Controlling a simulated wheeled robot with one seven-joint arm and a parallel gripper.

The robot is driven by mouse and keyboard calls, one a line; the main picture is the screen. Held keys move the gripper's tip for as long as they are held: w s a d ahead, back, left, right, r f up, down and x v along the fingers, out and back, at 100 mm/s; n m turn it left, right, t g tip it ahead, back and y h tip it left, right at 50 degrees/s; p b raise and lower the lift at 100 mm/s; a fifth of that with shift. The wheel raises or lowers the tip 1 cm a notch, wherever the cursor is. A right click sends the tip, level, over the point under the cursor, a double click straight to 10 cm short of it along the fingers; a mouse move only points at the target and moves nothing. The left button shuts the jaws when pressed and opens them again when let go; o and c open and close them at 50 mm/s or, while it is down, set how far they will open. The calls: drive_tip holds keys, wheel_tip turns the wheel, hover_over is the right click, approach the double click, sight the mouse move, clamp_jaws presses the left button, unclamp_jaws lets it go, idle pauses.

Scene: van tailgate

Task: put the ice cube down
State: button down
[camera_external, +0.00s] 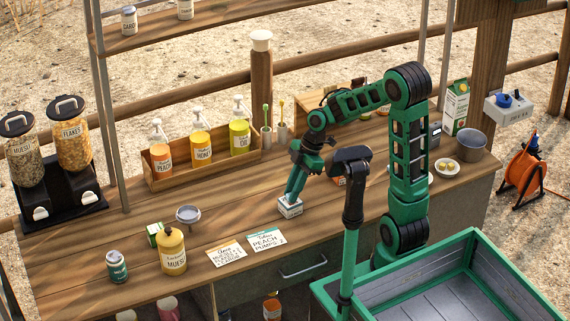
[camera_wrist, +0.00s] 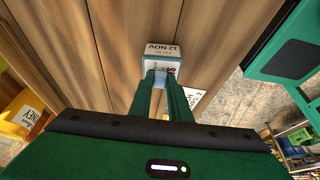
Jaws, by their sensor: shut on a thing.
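My gripper (camera_external: 289,196) points down over the middle of the wooden counter. In the wrist view its two green fingers (camera_wrist: 161,86) are shut on a small pale blue piece (camera_wrist: 160,78), which looks like the ice cube and is mostly hidden between the fingertips. A small white block (camera_external: 290,208) with printed lettering stands on the counter right under the fingertips. In the wrist view the white block (camera_wrist: 163,50) reads "12 NOV" and lies just beyond the pale blue piece. I cannot tell whether the two touch.
A pump-bottle crate (camera_external: 206,165) stands behind. A metal pot (camera_external: 471,145) is at the right. Bare counter lies around the block.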

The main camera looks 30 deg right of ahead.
drive_tip(key=shift+f, duration=0.15)
drive_tip(key=c, duration=1.7)
unclamp_jaws()
drive_tip(key=shift+o, duration=0.2)
drive_tip(key=v, duration=1.2)
drive_tip(key=s+d+f+m+h, duration=0.2)
drive_tip(key=s+d+f+m, duration=0.1)
drive_tip(key=s+d+m, duration=0.6)
drive_tip(key=s+d+f+m+h, duration=0.2)
drive_tip(key=s+d+m, duration=0.8)
drive_tip(key=d+m, duration=0.5)
drive_tip(key=shift+d+f, duration=0.45)
drive_tip(key=shift+o, duration=0.4)
